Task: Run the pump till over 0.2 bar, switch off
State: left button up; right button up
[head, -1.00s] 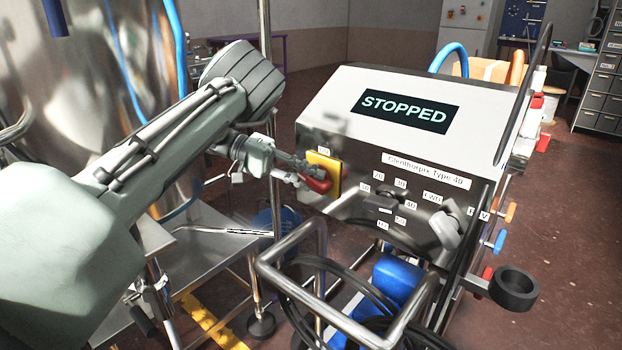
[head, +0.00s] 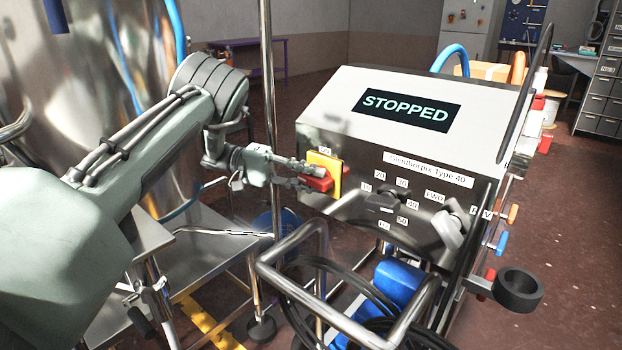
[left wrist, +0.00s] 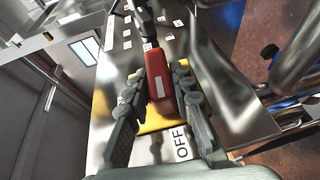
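The pump unit (head: 330,130) is a steel box whose display (head: 406,109) reads STOPPED. On its front is a red rotary switch handle (head: 316,184) on a yellow plate (head: 336,175). My left gripper (head: 299,174) has its fingers on both sides of the red handle. In the left wrist view the red handle (left wrist: 161,85) lies between the fingers, which appear closed on it, near a label reading OFF (left wrist: 181,143). A dark speed knob (head: 383,203) with numbers round it and a grey direction knob (head: 449,227) marked FWD sit to the right. No pressure gauge shows. My right gripper is out of view.
A bent steel handle rail (head: 290,240) and black hose (head: 300,312) are in front of the pump. A blue motor part (head: 398,280) sits below it. A large steel tank (head: 100,100) stands at left, with a thin upright pole (head: 268,90) near my arm.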

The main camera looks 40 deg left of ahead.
aim_at(313, 144)
pick_arm(q)
jog(key=o, duration=0.3)
jog(key=shift+o, duration=0.2)
jog(key=o, duration=0.7)
jog(key=r, duration=0.5)
jog(key=w+r, duration=0.1)
jog(key=r, duration=0.1)
jog(key=shift+r, duration=0.3)
jog(key=r, duration=0.1)
jog(key=s+r, duration=0.1)
jog(key=shift+s+a+r, duration=0.15)
jog(key=shift+r, duration=0.2)
jog(key=shift+o, duration=0.2)
jog(key=shift+r, duration=0.1)
